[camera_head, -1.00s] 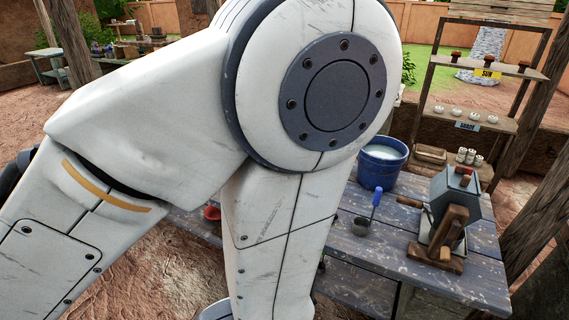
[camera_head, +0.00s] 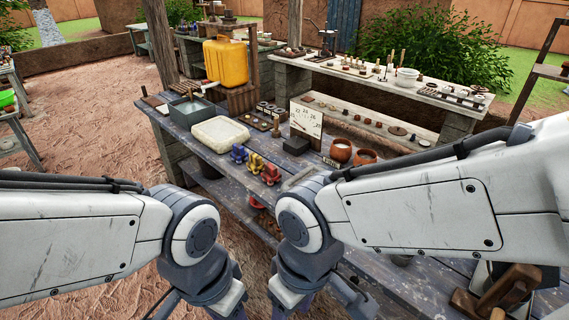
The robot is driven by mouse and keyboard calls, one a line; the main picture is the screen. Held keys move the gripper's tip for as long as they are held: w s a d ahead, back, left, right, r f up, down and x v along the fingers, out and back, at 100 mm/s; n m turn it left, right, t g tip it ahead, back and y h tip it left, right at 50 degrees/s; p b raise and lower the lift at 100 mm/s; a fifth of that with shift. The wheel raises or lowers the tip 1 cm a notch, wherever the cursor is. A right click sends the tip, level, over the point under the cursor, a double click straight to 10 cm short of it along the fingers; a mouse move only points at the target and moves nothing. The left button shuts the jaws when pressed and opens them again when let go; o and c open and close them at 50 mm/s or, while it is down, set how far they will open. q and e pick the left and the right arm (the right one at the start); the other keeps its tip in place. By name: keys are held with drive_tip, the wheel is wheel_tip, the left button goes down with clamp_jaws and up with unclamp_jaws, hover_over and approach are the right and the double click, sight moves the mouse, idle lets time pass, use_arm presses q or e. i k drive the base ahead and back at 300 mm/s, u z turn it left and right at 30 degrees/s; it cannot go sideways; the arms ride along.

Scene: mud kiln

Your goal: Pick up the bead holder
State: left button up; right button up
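I cannot tell for sure which thing is the bead holder. A dark tray with small round pieces (camera_head: 259,122) lies on the blue-grey worktable (camera_head: 228,178), beyond a cream slab, and may be it. My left gripper (camera_head: 188,306) and my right gripper (camera_head: 318,302) hang low at the bottom edge, in front of the table. Both are cut off by the frame, so their fingertips do not show. Both are well short of the tray and apart from it.
Between my grippers and the tray are the cream slab (camera_head: 219,134) and small blue, yellow and red toy trucks (camera_head: 254,163). A back bench (camera_head: 380,80) holds several small items.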

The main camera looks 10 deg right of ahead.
sight(256, 165)
drive_tip(key=u, duration=0.4)
drive_tip(key=i, duration=0.75)
drive_tip(key=u, duration=0.35)
drive_tip(key=i, duration=1.35)
drive_tip(key=z, duration=0.5)
